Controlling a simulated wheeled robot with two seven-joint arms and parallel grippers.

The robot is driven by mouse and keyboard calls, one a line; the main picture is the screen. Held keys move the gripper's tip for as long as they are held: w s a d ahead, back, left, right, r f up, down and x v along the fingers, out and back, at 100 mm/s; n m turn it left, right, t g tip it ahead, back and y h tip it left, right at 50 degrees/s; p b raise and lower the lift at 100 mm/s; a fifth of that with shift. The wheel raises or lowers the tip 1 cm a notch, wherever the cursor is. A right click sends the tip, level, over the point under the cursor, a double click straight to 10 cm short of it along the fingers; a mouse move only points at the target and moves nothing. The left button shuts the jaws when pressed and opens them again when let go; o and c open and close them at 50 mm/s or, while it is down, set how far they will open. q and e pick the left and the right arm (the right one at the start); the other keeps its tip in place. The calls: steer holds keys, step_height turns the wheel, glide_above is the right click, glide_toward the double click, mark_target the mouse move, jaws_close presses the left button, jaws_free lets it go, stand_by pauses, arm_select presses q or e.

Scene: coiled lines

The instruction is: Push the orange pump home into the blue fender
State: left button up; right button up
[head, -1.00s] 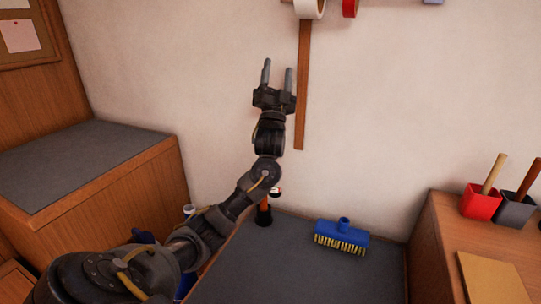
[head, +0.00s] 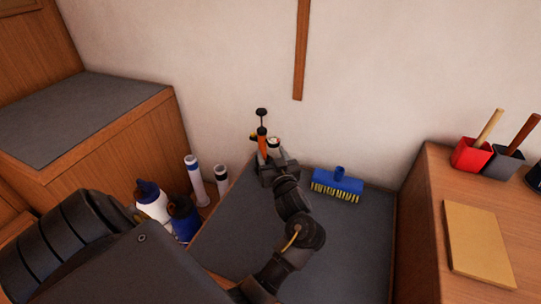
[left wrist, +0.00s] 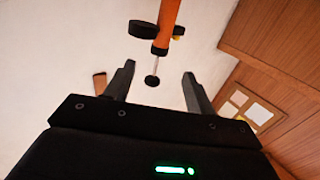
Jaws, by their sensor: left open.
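The orange pump (head: 262,143) stands upright at the back left of the grey-topped bench, a thin rod and black knob (head: 261,112) above its body. In the left wrist view the pump (left wrist: 168,20) enters from the top, its knob (left wrist: 152,80) showing between the fingers. My left gripper (head: 274,156) is open and in front of the pump. Its two fingers also show apart in the left wrist view (left wrist: 160,78); I cannot tell whether they touch anything. I cannot make out the blue fender for certain, and the pump's lower end is hidden. My right gripper is not in view.
A blue brush (head: 338,183) lies right of the gripper on the bench (head: 345,235). A white-and-blue bottle (head: 153,203), a dark blue container (head: 184,217) and white tubes (head: 195,182) stand left. A wooden cabinet (head: 470,200) bounds the right side.

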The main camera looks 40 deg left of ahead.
mark_target(263, 136)
arm_select(q)
steer(key=x, duration=0.9)
steer(key=shift+a+f, duration=0.1)
steer(key=shift+b+x, duration=0.3)
steer(key=shift+x, duration=0.45)
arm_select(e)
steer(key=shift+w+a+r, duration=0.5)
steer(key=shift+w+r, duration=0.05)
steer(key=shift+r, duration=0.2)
arm_select(q)
steer(key=c, duration=1.1)
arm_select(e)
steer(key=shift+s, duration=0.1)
arm_select(q)
steer(key=shift+c, duration=0.2)
